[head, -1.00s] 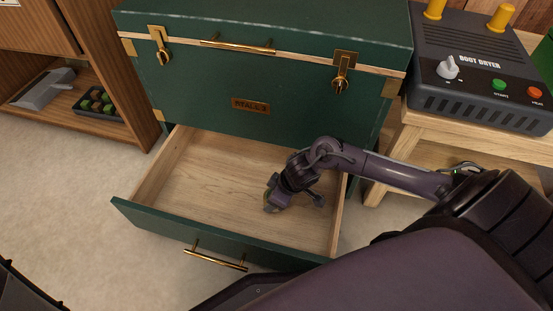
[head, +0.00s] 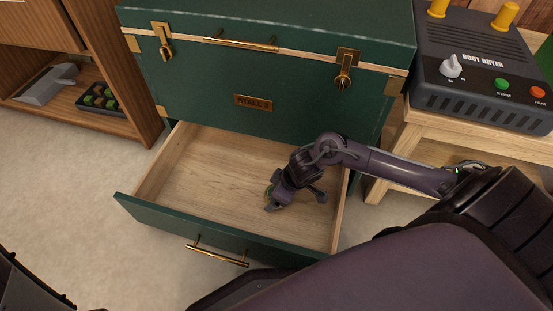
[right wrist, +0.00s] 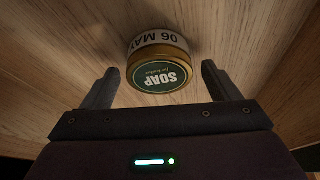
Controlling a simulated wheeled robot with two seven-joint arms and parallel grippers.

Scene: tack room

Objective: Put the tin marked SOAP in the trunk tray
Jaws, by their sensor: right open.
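The SOAP tin (right wrist: 158,68), round with a dark green lid, gold rim and a white dated band, rests on the pale wooden floor of the trunk tray (head: 200,165). The tray is the pulled-out drawer of the green trunk (head: 270,85). My right gripper (head: 271,194) reaches low into the tray. In the right wrist view its two fingers stand apart, one on each side of the tin, with a gap on both sides. In the head view only a sliver of the tin (head: 268,191) shows by the fingers. My left gripper is out of view.
The tray has a green front (head: 225,232) with a brass handle and wooden side walls; its left part is empty. A boot dryer (head: 480,75) stands on a wooden bench at the right. A wooden shelf unit (head: 130,75) stands at the left.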

